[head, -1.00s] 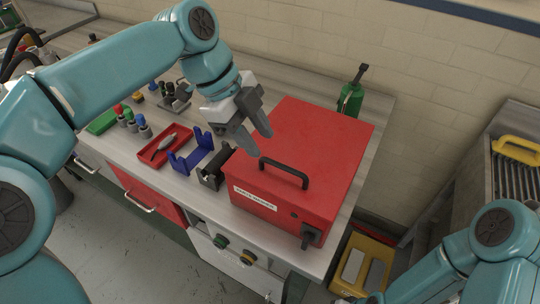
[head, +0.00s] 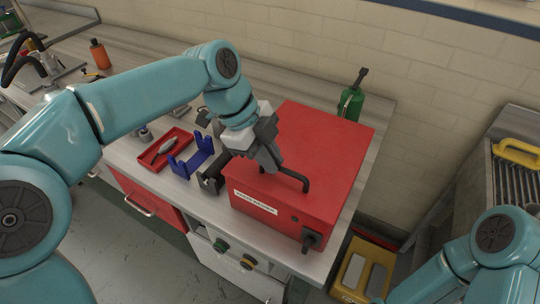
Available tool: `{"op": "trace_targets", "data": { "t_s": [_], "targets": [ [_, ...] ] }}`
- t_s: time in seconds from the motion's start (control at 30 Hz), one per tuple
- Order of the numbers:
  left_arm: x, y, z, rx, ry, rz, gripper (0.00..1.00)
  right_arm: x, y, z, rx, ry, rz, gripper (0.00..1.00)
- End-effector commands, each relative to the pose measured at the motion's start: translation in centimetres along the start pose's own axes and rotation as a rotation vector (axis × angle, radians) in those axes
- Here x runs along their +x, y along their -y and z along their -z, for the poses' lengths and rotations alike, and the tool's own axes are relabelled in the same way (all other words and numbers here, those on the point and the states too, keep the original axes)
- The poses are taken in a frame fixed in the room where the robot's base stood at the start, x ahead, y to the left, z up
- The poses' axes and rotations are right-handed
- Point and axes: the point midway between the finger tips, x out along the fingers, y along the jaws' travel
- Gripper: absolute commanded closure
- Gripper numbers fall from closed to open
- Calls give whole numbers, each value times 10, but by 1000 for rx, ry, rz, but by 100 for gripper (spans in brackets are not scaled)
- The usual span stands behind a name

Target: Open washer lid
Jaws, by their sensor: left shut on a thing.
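The washer is a red box with a closed red lid (head: 322,150) on the bench, with a white label (head: 255,202) on its front. A black bar handle (head: 297,178) stands on the lid near its front edge. My left gripper (head: 272,168) is at the left end of this handle and shut on it; the fingers hide that end. A black latch or knob (head: 311,241) sits low at the front right of the washer. Of my right arm only a teal link shows at the lower right; its gripper is out of view.
A blue stand (head: 192,160), a black holder (head: 212,180) and a red tray (head: 168,150) stand left of the washer. A green bottle (head: 350,104) stands behind it by the wall. A yellow bin (head: 362,270) is at right below the bench.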

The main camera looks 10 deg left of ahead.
Motion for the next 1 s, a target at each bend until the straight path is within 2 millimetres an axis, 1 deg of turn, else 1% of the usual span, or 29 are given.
{"op": "trace_targets", "data": {
  "t_s": [0.17, 0.27, 0.47, 0.67, 0.8, 0.9, 1.0],
  "targets": [
    [-8, 3, 4, -6, -2, -18, 100, -13, 5, 0, 0, 0, 0, 57],
    [-18, 7, 9, -16, -2, -46, 100, -29, 10, -1, 0, 0, 0, 57],
    [-44, 22, 20, -48, -4, -120, 100, -72, 26, -1, 0, 0, 0, 57],
    [-69, 44, 30, -47, -4, -115, 100, -110, 40, -2, 0, 0, 0, 57],
    [-86, 63, 37, -47, -4, -112, 100, -133, 48, -3, 0, 0, 0, 57],
    [-93, 77, 40, -46, -3, -110, 100, -143, 52, -3, 0, 0, 0, 57],
    [-98, 88, 42, -45, -3, -108, 100, -147, 53, -3, 0, 0, 0, 57]
  ]
}}
